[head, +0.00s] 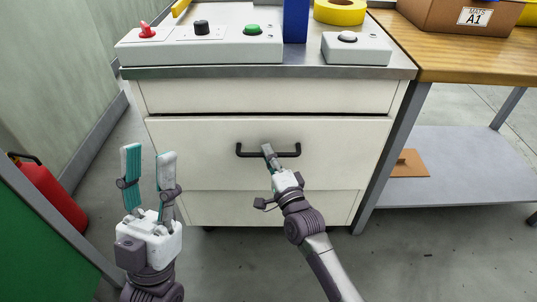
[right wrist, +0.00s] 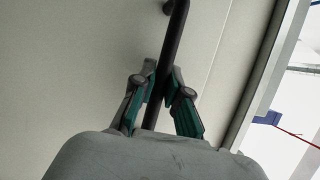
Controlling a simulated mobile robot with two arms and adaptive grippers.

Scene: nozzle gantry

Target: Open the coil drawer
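The drawer (head: 200,160) is the wide cream front in the middle of the cabinet, with a black bar handle (head: 246,154). Its front stands a little proud of the panels above and below, with a thin dark gap along its top edge. My right gripper (head: 267,151) is at the middle of the handle. In the right wrist view its two fingers (right wrist: 162,75) close in on both sides of the black bar (right wrist: 174,40), gripping it. My left gripper (head: 147,150) is open and empty, fingers up, left of the drawer front. The drawer's inside is hidden.
On the cabinet top are a box with red, black and green controls (head: 200,46), a smaller button box (head: 356,48) and a yellow roll (head: 340,11). A wooden bench (head: 470,55) with a lower shelf (head: 450,160) stands right. A red canister (head: 45,195) is at left.

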